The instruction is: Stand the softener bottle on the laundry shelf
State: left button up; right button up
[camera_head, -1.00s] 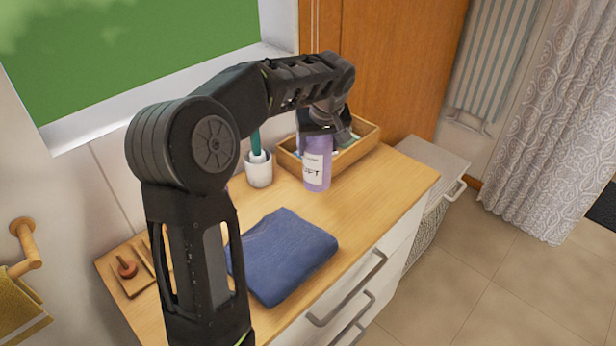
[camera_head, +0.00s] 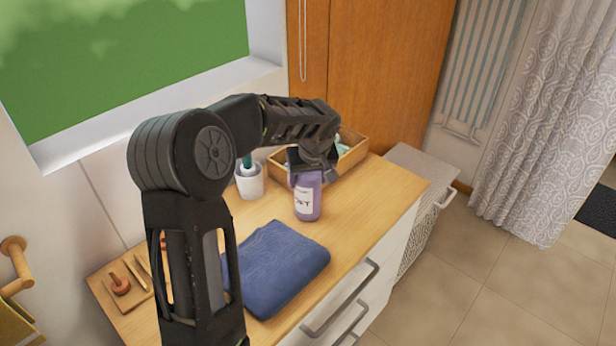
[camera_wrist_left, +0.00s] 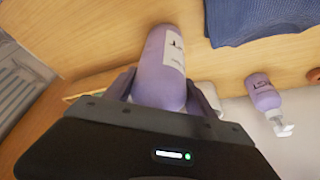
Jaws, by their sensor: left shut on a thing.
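The softener bottle (camera_head: 307,203) is purple with a white label. It looks upright, just over or on the wooden counter between the tray and the blue towel; whether it touches the wood I cannot tell. My left gripper (camera_head: 306,172) is shut on its upper part and hides its top. In the left wrist view the bottle (camera_wrist_left: 163,72) sits between the fingers (camera_wrist_left: 158,92). A second purple bottle with a white pump (camera_wrist_left: 264,97) shows at the right there. My right gripper is out of view. I cannot make out a laundry shelf for certain.
On the counter (camera_head: 372,205) lie a folded blue towel (camera_head: 280,268), a white cup (camera_head: 250,184) and a wooden tray (camera_head: 355,153) with things in it. A lower grey-topped unit (camera_head: 420,170) stands beyond the counter.

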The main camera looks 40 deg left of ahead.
pick_arm(q)
jog(key=o, duration=1.8)
jog(key=shift+f, duration=0.1)
jog(key=b+v, duration=0.2)
jog(key=v, duration=1)
jog(key=shift+c, duration=0.2)
